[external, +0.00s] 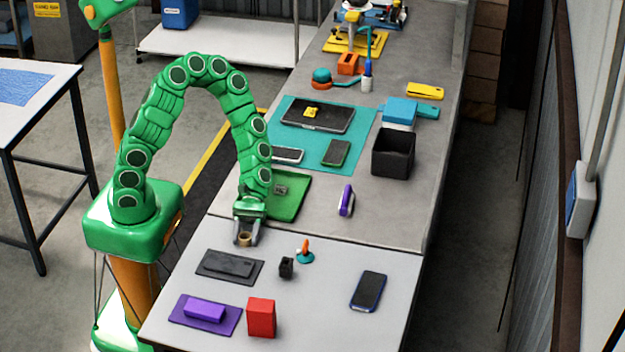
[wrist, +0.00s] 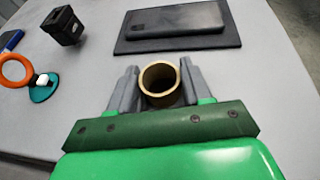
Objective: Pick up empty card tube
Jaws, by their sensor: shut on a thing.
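The empty card tube (wrist: 161,81) is short, tan and hollow, and I look down into its open end in the wrist view. My gripper (wrist: 160,88) has one grey finger on each side of it and is shut on it. In the external view my gripper (external: 246,236) points down over the near grey table, with the tube (external: 244,239) small between its fingertips. I cannot tell whether the tube touches the table.
A dark mat (external: 214,275) with a dark phone-like block lies in front of my gripper. A small black holder (external: 286,268) and an orange ring on a teal base (external: 305,256) stand to the right. A green tray (external: 288,208) lies behind.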

